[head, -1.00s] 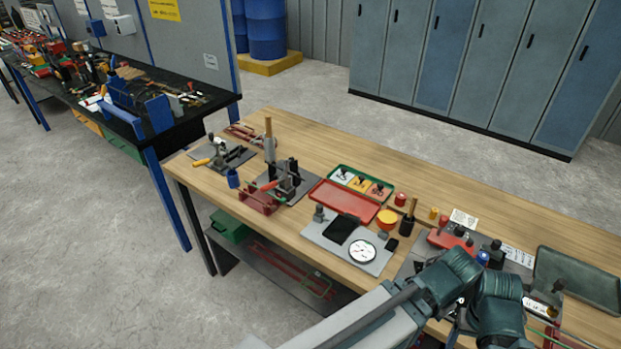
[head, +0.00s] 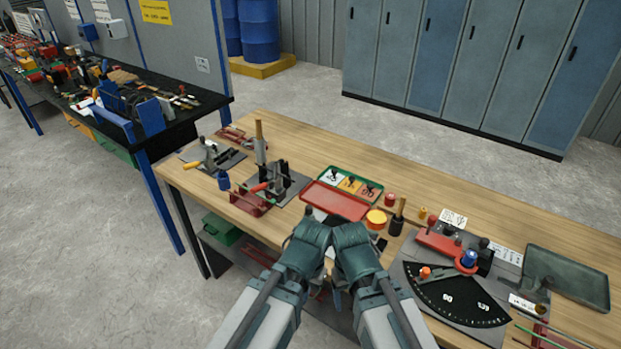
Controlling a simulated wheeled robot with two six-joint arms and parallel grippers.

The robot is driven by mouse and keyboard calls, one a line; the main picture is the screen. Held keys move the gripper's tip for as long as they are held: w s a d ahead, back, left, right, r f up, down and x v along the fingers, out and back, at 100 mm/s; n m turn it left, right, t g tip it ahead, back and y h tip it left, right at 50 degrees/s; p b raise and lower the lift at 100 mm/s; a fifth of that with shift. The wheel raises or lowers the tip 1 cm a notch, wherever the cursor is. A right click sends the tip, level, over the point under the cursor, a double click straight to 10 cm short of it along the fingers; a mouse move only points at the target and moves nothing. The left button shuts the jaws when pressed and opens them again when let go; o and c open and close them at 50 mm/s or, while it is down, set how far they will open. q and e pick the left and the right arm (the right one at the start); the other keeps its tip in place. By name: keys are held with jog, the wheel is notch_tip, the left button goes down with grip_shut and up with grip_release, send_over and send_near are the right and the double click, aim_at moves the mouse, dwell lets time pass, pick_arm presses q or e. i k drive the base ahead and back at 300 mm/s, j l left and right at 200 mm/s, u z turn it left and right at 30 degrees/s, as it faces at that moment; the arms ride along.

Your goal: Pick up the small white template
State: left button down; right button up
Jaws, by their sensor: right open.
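A small white template (head: 335,176) appears to be the white plate with a black knob at the left end of the green tray (head: 378,196), next to an orange and a red one. It is clear of my arm. My teal and grey arm links reach up from the bottom centre, in front of the tray. My right gripper (head: 337,299) is open, low between these links and mostly hidden by them. It is nearer to me than the template and not touching it. My left gripper does not show.
A red tray (head: 336,201) lies in front of the green one. A yellow-topped pot (head: 376,217) and a dark holder with a wooden handle (head: 397,220) stand to the right. A black angle-scale plate (head: 450,300) lies at right, clamps at left.

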aim_at(332, 177)
jog(key=i+j+z, duration=0.1)
jog(key=j+z, duration=0.85)
jog(key=j, duration=0.1)
